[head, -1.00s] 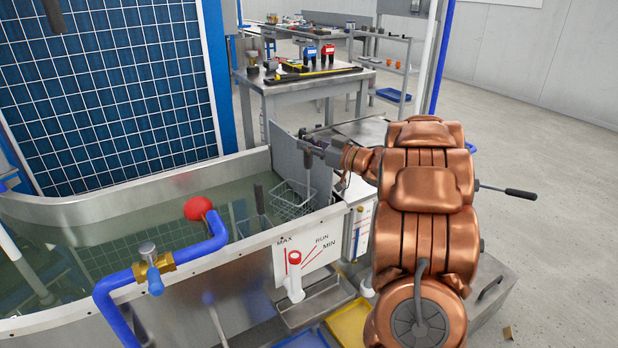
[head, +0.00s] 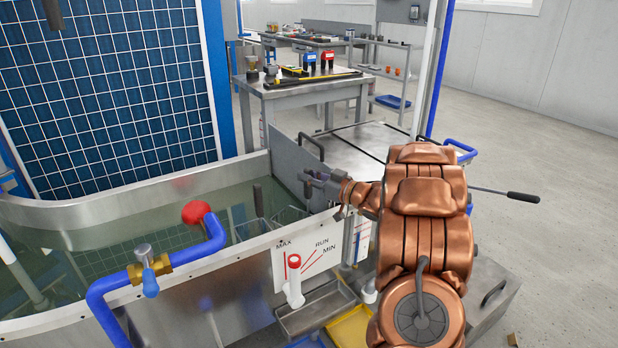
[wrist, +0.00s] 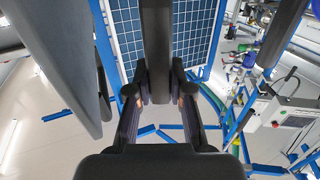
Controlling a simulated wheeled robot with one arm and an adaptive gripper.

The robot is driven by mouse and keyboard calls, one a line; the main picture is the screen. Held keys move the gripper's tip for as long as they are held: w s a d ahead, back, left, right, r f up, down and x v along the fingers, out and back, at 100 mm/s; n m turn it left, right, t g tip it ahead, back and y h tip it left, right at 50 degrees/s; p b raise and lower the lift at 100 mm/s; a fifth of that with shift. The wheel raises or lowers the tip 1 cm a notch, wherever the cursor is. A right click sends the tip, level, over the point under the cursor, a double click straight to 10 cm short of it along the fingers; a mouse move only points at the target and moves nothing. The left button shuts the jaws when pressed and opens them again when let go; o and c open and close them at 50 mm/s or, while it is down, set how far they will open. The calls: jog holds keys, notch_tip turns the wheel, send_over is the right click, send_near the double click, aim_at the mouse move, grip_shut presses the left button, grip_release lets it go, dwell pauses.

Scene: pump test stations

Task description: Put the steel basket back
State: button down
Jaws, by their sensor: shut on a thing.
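The steel basket (head: 290,215) is a pale wire basket low at the right end of the water tank, near the grey end plate. It is mostly under the water surface and only partly visible. My gripper (head: 308,188) is just above it at the tank's right end. In the wrist view my gripper (wrist: 159,100) has a finger on each side of a dark upright bar (wrist: 157,55), which looks like the basket's handle. The bar hides what lies behind it.
The tank rim (head: 240,250) runs below my arm. A grey end plate (head: 292,160) stands beside my gripper. Another dark upright handle (head: 258,200) stands in the water to the left. A blue pipe with a red ball (head: 195,212) crosses the front rim.

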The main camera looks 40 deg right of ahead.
jog(key=shift+f, duration=0.1)
jog(key=c, duration=1.1)
grip_release()
jog(key=shift+o, duration=0.2)
jog(key=shift+s, duration=0.2)
jog(key=p+v, duration=0.2)
jog(key=v, duration=0.9)
jog(key=shift+s+d, duration=0.2)
jog(key=shift+s, duration=0.1)
